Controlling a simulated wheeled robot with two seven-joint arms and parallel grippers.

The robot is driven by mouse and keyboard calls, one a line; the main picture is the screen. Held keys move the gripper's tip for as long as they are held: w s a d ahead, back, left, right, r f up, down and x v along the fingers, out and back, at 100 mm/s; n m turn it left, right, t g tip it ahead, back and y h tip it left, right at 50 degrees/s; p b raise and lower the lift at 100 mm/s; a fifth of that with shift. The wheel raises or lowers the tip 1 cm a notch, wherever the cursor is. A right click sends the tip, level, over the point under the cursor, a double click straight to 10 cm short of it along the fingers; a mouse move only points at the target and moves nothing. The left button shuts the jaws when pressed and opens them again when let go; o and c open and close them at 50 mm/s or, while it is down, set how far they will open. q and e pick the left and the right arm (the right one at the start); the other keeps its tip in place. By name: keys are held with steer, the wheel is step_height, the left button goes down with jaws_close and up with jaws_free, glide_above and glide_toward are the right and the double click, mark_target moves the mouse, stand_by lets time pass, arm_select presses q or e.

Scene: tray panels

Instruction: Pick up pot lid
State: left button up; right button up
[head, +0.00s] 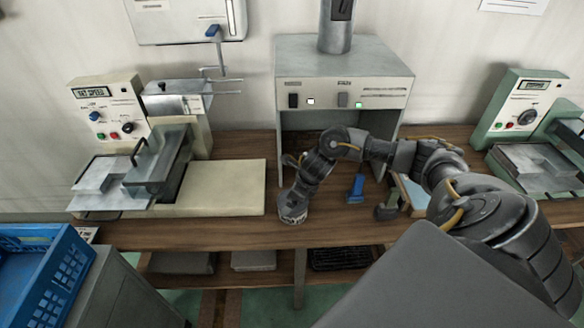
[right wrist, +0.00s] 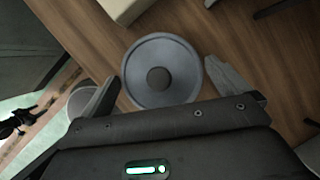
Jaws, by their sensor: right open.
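The pot lid (right wrist: 135,82) is a round grey disc with a raised rim and a dark round knob (right wrist: 158,79) at its centre. It lies flat on the wooden table in the right wrist view. My right gripper (right wrist: 162,71) is open, with one finger on each side of the lid and nothing held. In the head view my right arm reaches in from the right, and its end (head: 292,213) is low over the table's front part. I cannot make out the lid there; the arm seems to hide it. My left gripper is not in view.
A cream board (head: 222,188) lies left of my right arm's end. A grey hood box (head: 343,88) stands behind. A blue-handled tool (head: 355,188) lies to the right. A blue crate (head: 35,265) is at lower left. The wooden table (head: 180,233) is bare along its front.

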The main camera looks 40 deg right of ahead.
steer(key=c, duration=0.7)
steer(key=shift+r, duration=0.15)
steer(key=shift+r, duration=0.2)
step_height(320, 180, up, 2)
steer(key=shift+w+r+b, duration=0.1)
steer(key=shift+r+b, duration=0.1)
steer(key=shift+b, duration=0.65)
steer(key=s+a+r, duration=0.2)
steer(key=s+r, duration=0.1)
steer(key=s, duration=0.1)
steer(key=s+a+r+p, duration=0.1)
steer(key=s+a+r, duration=0.1)
steer(key=s+r, duration=0.1)
steer(key=s+a+r+p, duration=0.1)
steer(key=s+r, duration=0.3)
steer(key=s, duration=0.2)
steer(key=shift+a, duration=0.4)
